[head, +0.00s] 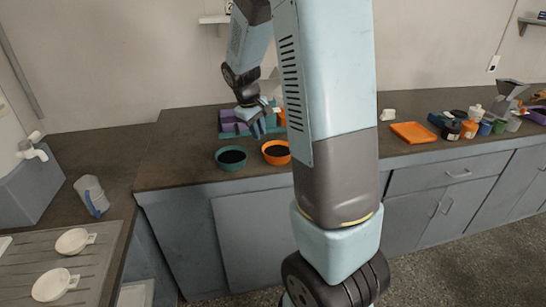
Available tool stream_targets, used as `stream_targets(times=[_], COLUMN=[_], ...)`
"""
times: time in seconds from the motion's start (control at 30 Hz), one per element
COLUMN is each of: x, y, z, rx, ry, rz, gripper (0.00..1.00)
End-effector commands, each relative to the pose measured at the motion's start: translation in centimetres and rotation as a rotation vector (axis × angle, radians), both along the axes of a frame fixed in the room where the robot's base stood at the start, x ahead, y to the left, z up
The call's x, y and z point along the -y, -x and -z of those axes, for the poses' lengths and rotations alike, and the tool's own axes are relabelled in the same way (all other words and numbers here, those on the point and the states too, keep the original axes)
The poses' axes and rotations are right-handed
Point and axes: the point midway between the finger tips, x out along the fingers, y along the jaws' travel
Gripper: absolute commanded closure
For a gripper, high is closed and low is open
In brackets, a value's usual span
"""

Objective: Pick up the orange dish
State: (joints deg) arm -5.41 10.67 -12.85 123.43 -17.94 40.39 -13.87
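The orange dish (268,159) is a round bowl with dark contents. It stands on the brown counter, partly hidden behind my arm on its right side. A similar teal dish (231,166), also with dark contents, stands just left of it. My gripper (259,128) points down above the counter, behind and slightly left of the orange dish, and looks apart from it. The fingers are small and dark here, so I cannot tell whether they are open or shut.
Purple and teal blocks (228,123) stand behind the gripper. A flat orange tray (412,132), a white cup (388,114) and several jars (470,129) are on the right. A clear jug (91,195) and two white scoops (72,241) are at left. The counter's front left is clear.

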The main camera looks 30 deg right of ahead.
Motion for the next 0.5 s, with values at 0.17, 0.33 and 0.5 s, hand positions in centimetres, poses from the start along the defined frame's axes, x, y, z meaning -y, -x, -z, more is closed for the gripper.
stream_targets(times=[0.17,0.33,0.5], x=[0.9,1.4,1.7], y=[-0.2,-0.4,-0.5], z=[3.2,5.4,6.3], rx=[-0.004,-0.003,0.0], ry=[-0.001,-0.001,-0.001], rz=[0.002,0.002,0.001], gripper=[0.81,0.81,0.81])
